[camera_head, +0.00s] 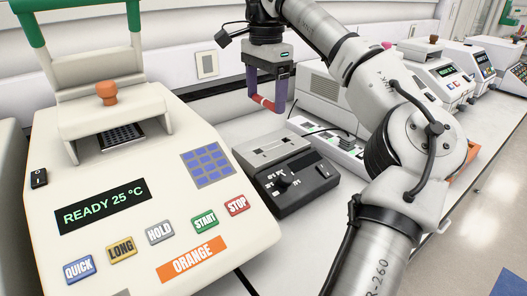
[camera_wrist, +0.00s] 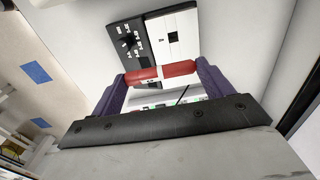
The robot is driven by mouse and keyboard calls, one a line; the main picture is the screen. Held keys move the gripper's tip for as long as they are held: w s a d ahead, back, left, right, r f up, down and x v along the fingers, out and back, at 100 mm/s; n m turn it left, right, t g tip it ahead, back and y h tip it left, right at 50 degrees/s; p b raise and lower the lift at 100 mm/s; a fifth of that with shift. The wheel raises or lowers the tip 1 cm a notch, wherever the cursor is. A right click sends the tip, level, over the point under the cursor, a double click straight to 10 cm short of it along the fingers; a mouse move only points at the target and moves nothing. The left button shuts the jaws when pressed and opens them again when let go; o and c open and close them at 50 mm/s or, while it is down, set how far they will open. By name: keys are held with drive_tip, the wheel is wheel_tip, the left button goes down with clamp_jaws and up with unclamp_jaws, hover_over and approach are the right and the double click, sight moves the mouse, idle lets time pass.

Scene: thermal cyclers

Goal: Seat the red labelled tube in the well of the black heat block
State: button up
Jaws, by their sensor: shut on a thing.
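My gripper (camera_head: 268,104) is shut on the red labelled tube (camera_head: 258,99), which lies crosswise between the two purple fingers, above the bench. In the wrist view the tube (camera_wrist: 178,69) is red with a white band near its middle and lies roughly level across the picture. The black heat block (camera_head: 310,191) stands on the bench below and in front of my gripper in the head view, apart from the tube. It has a knob and a pale top plate (camera_head: 264,153). In the wrist view the block (camera_wrist: 130,42) shows a small dark square well (camera_wrist: 174,38) in its pale plate.
A large cream thermal cycler (camera_head: 150,215) marked ORANGE, with its green-handled lid raised, stands left of the block. A white power strip or similar low unit (camera_head: 345,150) lies behind the block. More cyclers (camera_head: 440,75) line the bench to the right, partly behind my arm.

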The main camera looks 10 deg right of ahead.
sight(265, 157)
wheel_tip(265, 157, down, 13)
drive_tip(key=shift+r+p, duration=0.2)
drive_tip(key=shift+p, duration=0.4)
drive_tip(key=shift+f, duration=0.2)
drive_tip(key=o, duration=1)
drive_tip(key=shift+f+b, duration=0.1)
drive_tip(key=shift+b, duration=0.2)
drive_tip(key=r, duration=1.4)
drive_tip(key=shift+s+d, duration=0.1)
drive_tip(key=shift+s, duration=0.1)
